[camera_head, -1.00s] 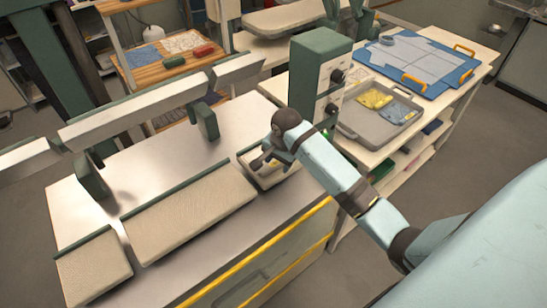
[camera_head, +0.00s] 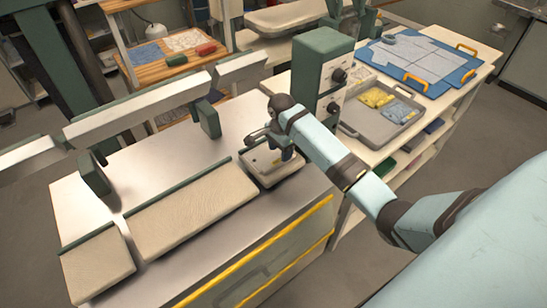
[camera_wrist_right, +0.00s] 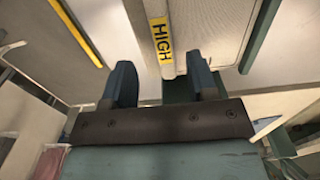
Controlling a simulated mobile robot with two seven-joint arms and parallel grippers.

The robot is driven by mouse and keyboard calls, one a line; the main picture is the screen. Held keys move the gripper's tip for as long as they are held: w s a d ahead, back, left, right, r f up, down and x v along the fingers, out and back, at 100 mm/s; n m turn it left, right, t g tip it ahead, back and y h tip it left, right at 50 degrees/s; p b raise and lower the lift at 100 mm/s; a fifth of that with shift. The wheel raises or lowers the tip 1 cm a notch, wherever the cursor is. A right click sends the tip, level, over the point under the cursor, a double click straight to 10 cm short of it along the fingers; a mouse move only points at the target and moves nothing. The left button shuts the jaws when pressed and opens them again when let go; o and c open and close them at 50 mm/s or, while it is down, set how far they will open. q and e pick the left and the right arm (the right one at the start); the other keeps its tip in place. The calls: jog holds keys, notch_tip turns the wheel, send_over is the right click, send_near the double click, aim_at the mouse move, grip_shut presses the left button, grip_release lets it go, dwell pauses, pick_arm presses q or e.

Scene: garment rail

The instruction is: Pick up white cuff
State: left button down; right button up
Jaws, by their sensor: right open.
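My right gripper (camera_head: 270,137) is low over the small pad station (camera_head: 270,172) at the right end of the metal worktable. In the right wrist view its two blue-grey fingers (camera_wrist_right: 160,80) are apart, with nothing visible held between them. I cannot pick out a white cuff for certain in either view; the gripper hides part of the pad station. My left gripper is not in view.
A green-and-white control box (camera_head: 320,72) stands close behind the right gripper. A grey tray (camera_head: 352,128) with yellow and blue cloth pieces sits on the side bench, near a blue board (camera_head: 462,75). Long beige pads (camera_head: 190,210) and raised metal bars (camera_head: 135,108) occupy the worktable's left.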

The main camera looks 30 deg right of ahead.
aim_at(279, 160)
notch_tip(279, 160, down, 5)
jog(key=shift+w+r+p, duration=0.15)
jog(key=shift+r+p, duration=0.05)
jog(key=shift+p, duration=0.2)
jog(key=shift+c, duration=0.2)
jog(key=shift+a, duration=0.1)
grip_shut()
jog(key=shift+r, duration=0.2)
